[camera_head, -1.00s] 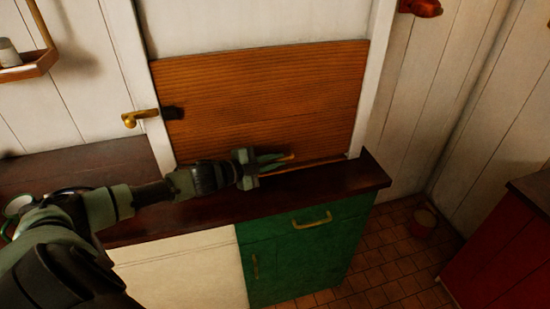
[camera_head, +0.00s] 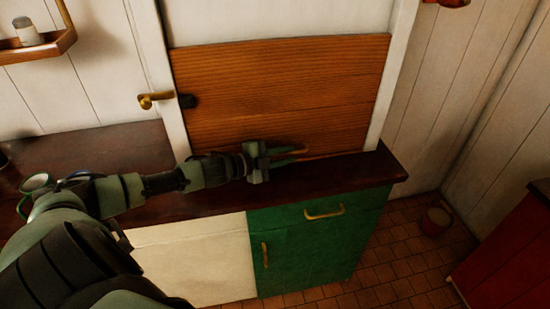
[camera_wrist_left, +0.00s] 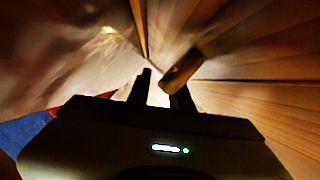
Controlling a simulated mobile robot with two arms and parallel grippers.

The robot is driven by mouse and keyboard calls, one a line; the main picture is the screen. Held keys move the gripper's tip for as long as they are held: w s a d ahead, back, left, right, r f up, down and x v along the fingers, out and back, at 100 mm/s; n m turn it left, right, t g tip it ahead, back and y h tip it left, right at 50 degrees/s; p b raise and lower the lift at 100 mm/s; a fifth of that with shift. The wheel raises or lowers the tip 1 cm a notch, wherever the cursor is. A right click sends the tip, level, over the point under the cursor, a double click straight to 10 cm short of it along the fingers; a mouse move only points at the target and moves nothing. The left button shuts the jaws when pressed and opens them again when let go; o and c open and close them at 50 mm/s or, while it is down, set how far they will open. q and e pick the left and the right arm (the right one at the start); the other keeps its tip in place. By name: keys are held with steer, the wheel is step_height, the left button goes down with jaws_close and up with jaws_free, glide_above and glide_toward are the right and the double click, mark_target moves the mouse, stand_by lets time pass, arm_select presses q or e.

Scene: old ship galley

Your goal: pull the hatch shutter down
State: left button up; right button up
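The hatch shutter (camera_head: 285,85) is a wide brown wooden board between white frame posts. Its lower part reaches close to the dark countertop, and white surface shows above it. My left gripper (camera_head: 295,153) lies low in front of the shutter, just above the counter, pointing right. Its fingers are apart. A small light-brown handle (camera_head: 306,150) shows at the fingertips. In the left wrist view, a wooden bar (camera_wrist_left: 182,72) overlaps the right finger's tip, and the gap between the fingers looks empty. Whether they touch is unclear. My right gripper is out of view.
The dark countertop (camera_head: 340,170) runs below the hatch, over a green cabinet (camera_head: 318,245). A brass latch (camera_head: 157,100) is on the left post.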

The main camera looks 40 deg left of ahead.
arm_select(q)
steer(key=v, duration=0.4)
steer(key=shift+s+f, duration=0.1)
steer(key=shift+s, duration=0.15)
steer(key=shift+v, duration=1.15)
steer(key=shift+w, duration=0.1)
